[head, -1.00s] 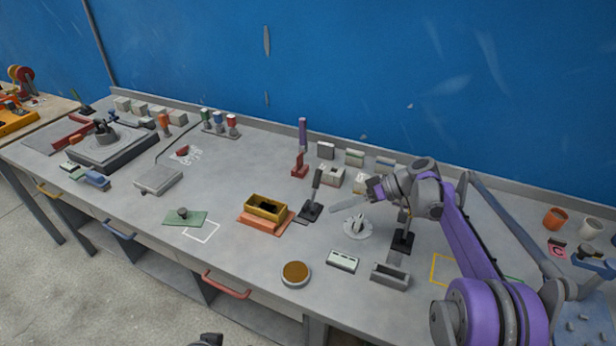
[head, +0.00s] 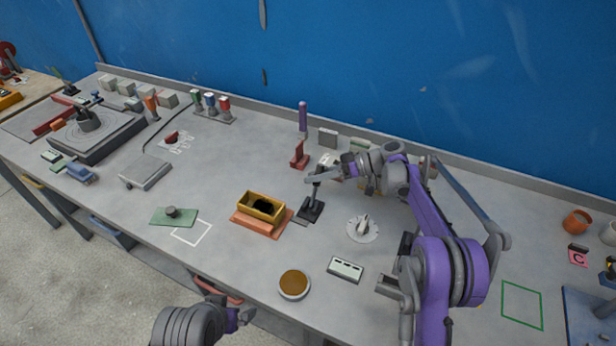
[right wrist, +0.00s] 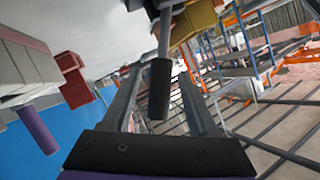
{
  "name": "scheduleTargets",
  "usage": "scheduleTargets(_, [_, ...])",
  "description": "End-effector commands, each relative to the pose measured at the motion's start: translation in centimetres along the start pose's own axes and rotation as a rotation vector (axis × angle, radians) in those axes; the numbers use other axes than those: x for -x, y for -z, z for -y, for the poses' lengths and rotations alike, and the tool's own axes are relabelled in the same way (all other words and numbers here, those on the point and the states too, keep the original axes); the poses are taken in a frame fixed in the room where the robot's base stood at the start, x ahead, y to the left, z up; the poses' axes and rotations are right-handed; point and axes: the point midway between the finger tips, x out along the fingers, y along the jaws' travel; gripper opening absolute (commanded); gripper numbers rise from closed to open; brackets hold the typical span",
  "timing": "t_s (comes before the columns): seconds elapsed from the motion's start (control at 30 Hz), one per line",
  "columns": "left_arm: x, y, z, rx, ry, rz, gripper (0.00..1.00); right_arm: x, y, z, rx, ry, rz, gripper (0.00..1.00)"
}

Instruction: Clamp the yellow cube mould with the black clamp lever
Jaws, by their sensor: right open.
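The yellow mould (head: 262,205), an open rectangular box with a dark inside, sits on an orange base (head: 250,224) at mid-table. It is partly visible at the top of the right wrist view (right wrist: 197,16). The black clamp lever (head: 316,192) stands upright just right of it on a dark foot. My right gripper (head: 318,178) is open at the lever's upper end. In the right wrist view the lever's black handle (right wrist: 159,92) lies between the two open fingers; contact is not clear. My left gripper (head: 243,316) shows at the bottom edge, low and away from the mould; its fingers are unclear.
A red clamp with a purple handle (head: 302,118) stands behind the mould. A white dial (head: 362,228), a pale green block (head: 345,269) and a round brown-topped dish (head: 293,284) lie to the right and front.

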Motion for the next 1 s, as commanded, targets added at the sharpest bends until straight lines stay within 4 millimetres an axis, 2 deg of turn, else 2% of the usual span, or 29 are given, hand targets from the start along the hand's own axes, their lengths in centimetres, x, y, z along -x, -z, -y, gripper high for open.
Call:
scheduleTargets(0.1, [0.1,0.1,0.0,0.0,0.0,-0.001,1.0,-1.6,0.0,0.0,0.001,0.001,0.001,0.59])
scheduleTargets(0.2, [0.1,0.1,0.0,0.0,0.0,-0.001,1.0,-2.2,0.0,0.0,0.001,0.0,0.0,0.59])
scheduleTargets(0.53, [0.1,0.1,0.0,0.0,0.0,-0.001,1.0,-2.5,0.0,0.0,0.0,-0.001,0.0,0.59])
scheduleTargets(0.87, [0.1,0.1,0.0,0.0,0.0,-0.001,1.0,-2.5,0.0,0.0,0.0,-0.001,0.0,0.0])
scheduleTargets(1.0, [0.1,0.1,0.0,0.0,0.0,-0.001,1.0,-2.5,0.0,0.0,0.0,-0.001,0.0,0.0])
